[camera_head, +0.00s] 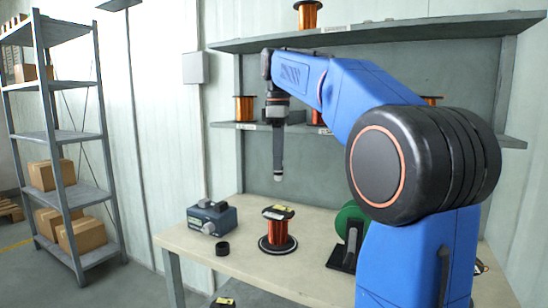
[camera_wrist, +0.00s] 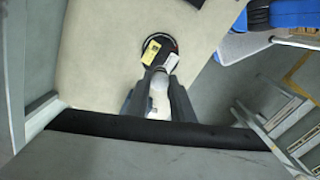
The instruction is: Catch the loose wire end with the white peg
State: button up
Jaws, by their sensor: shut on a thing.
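My gripper (camera_head: 278,160) points straight down above the bench, shut on the white peg (camera_wrist: 160,88). In the wrist view the peg shows pale between the two dark fingers. In the head view its small pale tip (camera_head: 278,178) sticks out below the fingers. A copper-wound spool (camera_head: 277,233) stands upright on the bench on a dark round base, below my gripper and apart from it. Its dark top carries a yellow label and a white one, also visible in the wrist view (camera_wrist: 160,48). I cannot make out a loose wire end in either view.
On the bench (camera_head: 232,273) stand a blue-grey box (camera_head: 212,217) with a knob, a small black cylinder (camera_head: 222,248) and a green reel (camera_head: 350,222) on a black stand. Wall shelves (camera_head: 380,30) with copper spools are behind my arm. A rack (camera_head: 75,135) with cardboard boxes stands left.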

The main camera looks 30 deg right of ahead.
aim_at(278, 177)
jog(key=shift+f, duration=3.35)
